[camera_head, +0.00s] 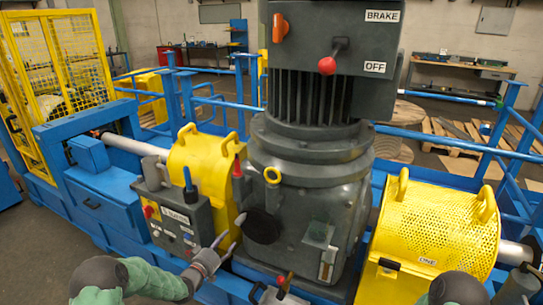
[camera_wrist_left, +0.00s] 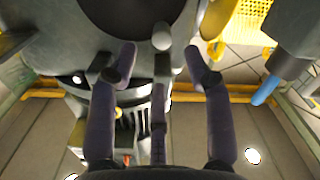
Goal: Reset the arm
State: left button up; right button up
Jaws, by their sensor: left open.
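In the left wrist view the open fingers (camera_wrist_left: 160,52) point at the grey housing and the dark disc (camera_wrist_left: 128,8). I cannot tell whether a fingertip touches the housing. Of my right arm only a dark rounded part shows at the bottom right of the head view; its gripper is not in view.
A grey control box (camera_head: 178,222) with a blue-tipped lever stands left of my left gripper. Yellow perforated guards (camera_head: 440,222) flank the motor, with blue rails (camera_head: 200,100) behind. A red-knobbed lever (camera_head: 327,66) juts out above. Open floor shows at the far left.

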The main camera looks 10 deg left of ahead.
pick_arm(q)
jog(key=s+d+f+n+g+y, duration=0.1)
jog(key=s+d+f+g, duration=0.3)
jog(key=s+f, duration=0.4)
jog(key=s+d+f+g+y, duration=0.1)
jog(key=s+d+f+g, duration=0.2)
jog(key=s+d+f, duration=0.5)
jog(key=s+d+f+g, duration=0.1)
jog(key=s+f+g, duration=0.1)
jog(key=s, duration=0.6)
jog(key=s+d+f+g, duration=0.1)
jog(key=s+f+g, duration=0.2)
jog(key=s, duration=0.6)
jog(key=s+d+f+g, duration=0.1)
jog(key=s+f+g, duration=0.2)
jog(key=s, duration=0.5)
jog(key=shift+s+d+m+g+p, duration=0.3)
jog(key=shift+m+g+p, duration=0.15)
jog(key=shift+g, duration=0.25)
